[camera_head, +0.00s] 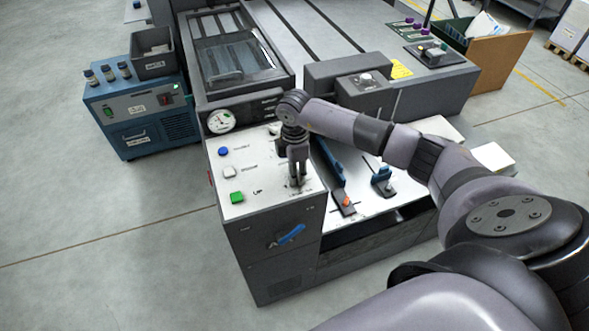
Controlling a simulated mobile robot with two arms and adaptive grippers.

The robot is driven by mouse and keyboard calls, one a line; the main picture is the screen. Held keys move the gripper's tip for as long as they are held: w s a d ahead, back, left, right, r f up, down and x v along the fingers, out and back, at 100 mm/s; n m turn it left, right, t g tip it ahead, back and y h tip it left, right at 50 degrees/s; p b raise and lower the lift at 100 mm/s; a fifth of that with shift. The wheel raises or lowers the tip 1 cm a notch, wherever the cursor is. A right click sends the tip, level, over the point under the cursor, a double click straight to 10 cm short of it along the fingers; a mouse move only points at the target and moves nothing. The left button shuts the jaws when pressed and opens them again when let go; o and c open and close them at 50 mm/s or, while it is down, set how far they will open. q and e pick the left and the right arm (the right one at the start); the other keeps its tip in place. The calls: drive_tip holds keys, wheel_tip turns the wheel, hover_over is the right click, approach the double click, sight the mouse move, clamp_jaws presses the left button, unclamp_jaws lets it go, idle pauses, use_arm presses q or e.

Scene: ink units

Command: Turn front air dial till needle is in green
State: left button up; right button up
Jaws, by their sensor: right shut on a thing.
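The round gauge (221,121) has a white face with a coloured arc and stands at the back left of the white control panel. Its needle is too small for me to read against the green. My right gripper (297,183) points straight down at the front right of the panel, shut on the front air dial, which its fingers mostly hide. My left gripper is not in view.
Blue (223,151), white (230,172) and green (236,197) buttons line the panel's left side. A blue lever handle (291,235) sticks out of the cabinet front. A blue bar (329,163) and a blue-handled clamp (382,178) lie right of the gripper.

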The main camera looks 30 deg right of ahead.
drive_tip(key=m+p, duration=0.1)
drive_tip(key=m, duration=0.4)
drive_tip(key=shift+r+m, duration=0.1)
drive_tip(key=shift+m, duration=0.2)
idle(0.4)
drive_tip(key=o, duration=1.2)
drive_tip(key=shift+r, duration=0.2)
wheel_tip(320, 180, up, 12)
drive_tip(key=shift+f, duration=0.25)
